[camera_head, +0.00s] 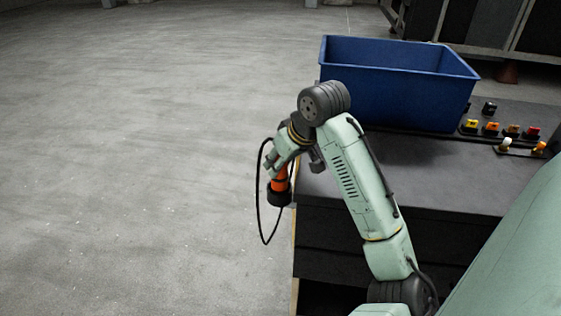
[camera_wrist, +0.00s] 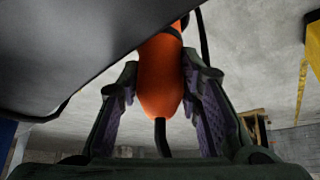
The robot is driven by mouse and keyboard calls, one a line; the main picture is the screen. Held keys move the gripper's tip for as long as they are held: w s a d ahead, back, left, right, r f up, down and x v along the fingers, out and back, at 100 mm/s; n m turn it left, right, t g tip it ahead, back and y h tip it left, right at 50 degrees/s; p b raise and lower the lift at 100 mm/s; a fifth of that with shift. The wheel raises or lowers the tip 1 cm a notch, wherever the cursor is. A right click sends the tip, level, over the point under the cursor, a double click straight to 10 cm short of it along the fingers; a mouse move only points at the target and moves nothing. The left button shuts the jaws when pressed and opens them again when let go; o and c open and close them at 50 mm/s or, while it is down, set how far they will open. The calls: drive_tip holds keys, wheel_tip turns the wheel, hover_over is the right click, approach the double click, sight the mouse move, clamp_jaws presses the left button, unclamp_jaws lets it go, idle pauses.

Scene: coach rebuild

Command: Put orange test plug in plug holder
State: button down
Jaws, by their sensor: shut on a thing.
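The orange test plug (camera_head: 280,183) has an orange body, a wide black end pointing down and a thin black cable looping beside it. My gripper (camera_head: 279,172) is shut on it and holds it out past the left edge of the bench top, over the floor. In the wrist view the plug's orange body (camera_wrist: 161,80) sits between my two fingers (camera_wrist: 160,95), with the cable coming out towards the camera. I cannot tell which thing is the plug holder; small holders (camera_head: 508,146) with white-topped and orange-topped pieces stand at the right of the bench.
A large blue bin (camera_head: 395,95) stands on the dark bench top (camera_head: 440,185) towards the back. Several yellow, orange and red pieces (camera_head: 491,128) sit in a row right of it. The bench's front middle is clear. Open concrete floor (camera_head: 130,170) lies left.

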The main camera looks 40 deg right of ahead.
sight(281, 172)
drive_tip(key=shift+f+b, duration=0.6)
drive_tip(key=shift+f, duration=0.95)
idle(3.0)
drive_tip(key=shift+r, duration=0.1)
drive_tip(key=shift+r+p, duration=0.75)
drive_tip(key=shift+f, duration=0.55)
idle(1.5)
drive_tip(key=shift+r+p, duration=0.35)
drive_tip(key=shift+r, duration=0.2)
